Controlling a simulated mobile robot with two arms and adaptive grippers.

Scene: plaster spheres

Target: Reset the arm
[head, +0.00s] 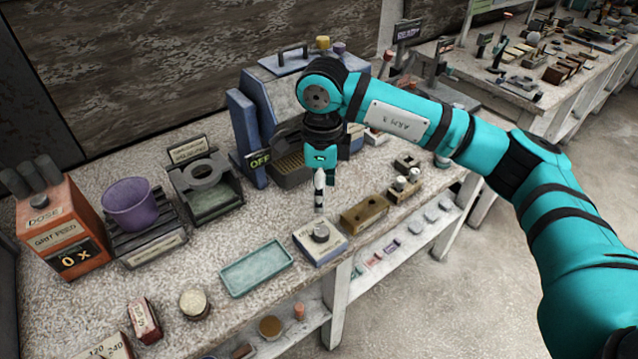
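My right arm, teal with black joints, reaches in from the right over the workbench (235,235). The tip appears just above the knob; contact is unclear. My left gripper is out of view.
An orange dispenser (62,235), a purple cup (130,203) on a ribbed stand, and a blue machine marked OFF (245,135) line the back. A green tray (256,268) and a brown block (364,214) flank the knobbed block. A second bench (530,100) stands behind at right.

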